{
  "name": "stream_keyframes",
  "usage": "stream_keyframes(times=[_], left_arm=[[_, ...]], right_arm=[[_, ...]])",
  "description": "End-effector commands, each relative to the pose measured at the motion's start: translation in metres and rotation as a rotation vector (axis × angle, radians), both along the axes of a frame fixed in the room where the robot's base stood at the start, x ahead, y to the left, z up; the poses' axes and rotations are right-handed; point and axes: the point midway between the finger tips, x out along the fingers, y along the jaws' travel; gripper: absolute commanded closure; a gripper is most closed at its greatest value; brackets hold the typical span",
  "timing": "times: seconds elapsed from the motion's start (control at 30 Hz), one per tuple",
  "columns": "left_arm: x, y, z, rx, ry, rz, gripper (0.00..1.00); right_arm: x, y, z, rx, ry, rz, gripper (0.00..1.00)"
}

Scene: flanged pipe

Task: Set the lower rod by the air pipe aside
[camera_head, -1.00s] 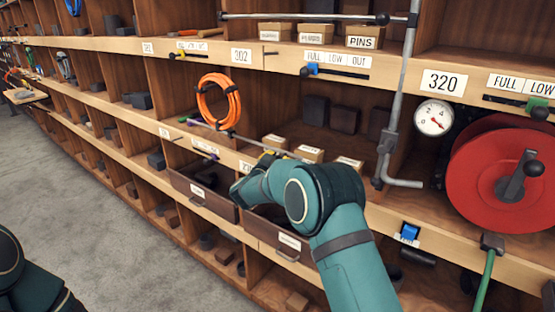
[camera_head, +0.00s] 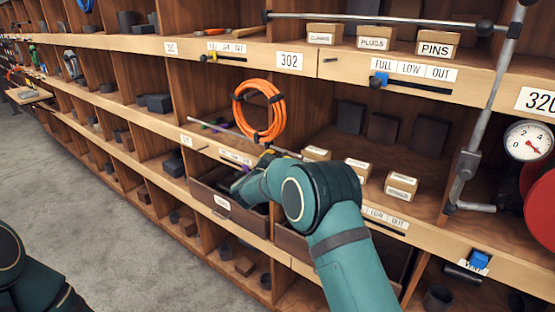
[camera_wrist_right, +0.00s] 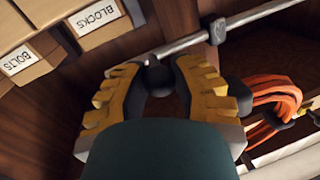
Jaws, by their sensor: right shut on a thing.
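The lower rod (camera_head: 288,153) is a thin grey bar in front of the bay with the orange hose coil. It also shows in the wrist view (camera_wrist_right: 195,39), with a dark collar on it and a round black knob (camera_wrist_right: 158,76). My right gripper (camera_wrist_right: 160,78) has yellow-padded fingers closed around this knob. In the head view my right gripper (camera_head: 267,158) is largely hidden behind my own wrist. The grey air pipe (camera_head: 487,105) stands upright at the right, apart from the lower rod. My left gripper is out of view; only part of my left arm shows.
The orange hose coil (camera_head: 260,110) hangs close behind the rod. Small labelled boxes (camera_head: 357,169) stand on the shelf to the right. An open drawer (camera_head: 228,207) juts out below. An upper rod (camera_head: 375,18) crosses above. A gauge (camera_head: 528,141) sits at right.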

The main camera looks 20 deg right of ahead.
Motion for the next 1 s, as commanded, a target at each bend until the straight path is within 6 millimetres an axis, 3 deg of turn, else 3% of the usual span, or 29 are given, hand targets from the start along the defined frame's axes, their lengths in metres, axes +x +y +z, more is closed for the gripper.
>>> stream_keyframes(times=[0.43,0.47,0.53,1.0], left_arm=[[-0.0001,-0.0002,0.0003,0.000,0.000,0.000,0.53],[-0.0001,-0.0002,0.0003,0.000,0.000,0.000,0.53],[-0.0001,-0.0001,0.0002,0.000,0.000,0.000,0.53],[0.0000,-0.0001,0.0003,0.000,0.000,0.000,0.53]], right_arm=[[-0.0002,0.0003,-0.0006,0.001,0.001,0.000,1.00],[-0.0002,0.0003,-0.0006,0.001,0.001,0.000,0.62],[-0.0002,0.0003,-0.0006,0.001,0.001,0.000,0.39],[-0.0094,0.0090,-0.0002,0.002,0.002,0.003,0.39]])
